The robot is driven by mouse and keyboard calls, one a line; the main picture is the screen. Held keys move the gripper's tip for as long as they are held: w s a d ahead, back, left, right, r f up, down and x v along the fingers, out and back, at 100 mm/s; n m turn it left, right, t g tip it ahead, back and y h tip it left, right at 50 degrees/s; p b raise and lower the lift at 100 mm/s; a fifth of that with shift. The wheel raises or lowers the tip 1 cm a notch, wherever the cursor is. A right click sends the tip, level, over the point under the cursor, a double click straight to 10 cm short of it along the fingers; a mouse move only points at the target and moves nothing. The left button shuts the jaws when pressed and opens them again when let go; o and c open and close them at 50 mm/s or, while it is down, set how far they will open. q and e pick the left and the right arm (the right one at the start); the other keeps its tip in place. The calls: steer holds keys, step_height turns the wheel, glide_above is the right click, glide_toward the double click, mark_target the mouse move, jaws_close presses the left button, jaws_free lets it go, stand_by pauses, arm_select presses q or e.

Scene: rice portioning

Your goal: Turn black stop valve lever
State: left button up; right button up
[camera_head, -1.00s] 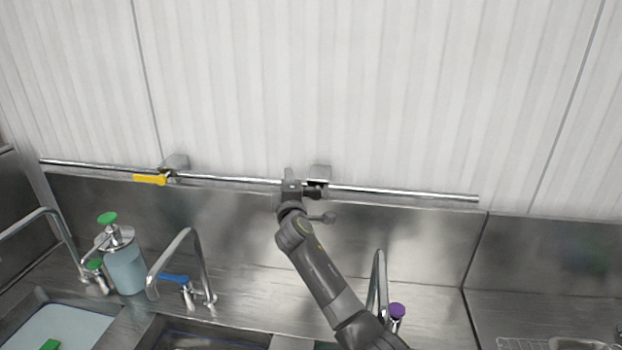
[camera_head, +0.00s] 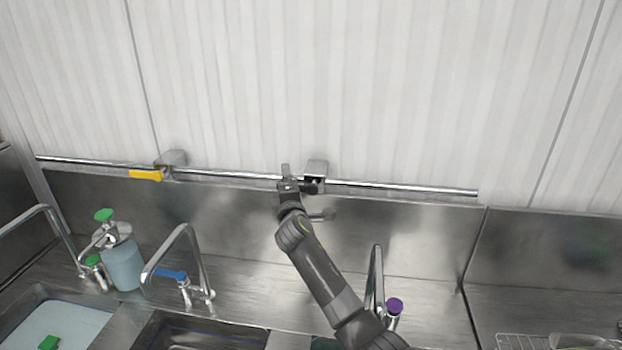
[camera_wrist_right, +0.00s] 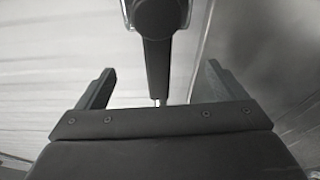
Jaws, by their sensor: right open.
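The black stop valve lever (camera_wrist_right: 157,65) shows large in the right wrist view, hanging down between my two spread fingers. There is a gap on both sides of it, so the fingers look apart from it. My right gripper (camera_wrist_right: 158,88) is open. In the head view my right gripper (camera_head: 298,184) is at the wall pipe, just left of a grey bracket (camera_head: 316,170). It hides most of the black lever there; only a small dark part (camera_head: 313,186) shows. My left gripper is not in view.
The steel pipe (camera_head: 410,187) runs along the wall above the steel backsplash. A yellow lever (camera_head: 146,174) sits on it to the left. Below are taps with a blue handle (camera_head: 171,275) and a purple knob (camera_head: 395,305), a soap dispenser (camera_head: 122,264) and sinks.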

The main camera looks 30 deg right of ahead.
steer(key=v, duration=0.7)
steer(key=shift+s, duration=0.4)
steer(key=shift+f, duration=0.2)
stand_by(0.4)
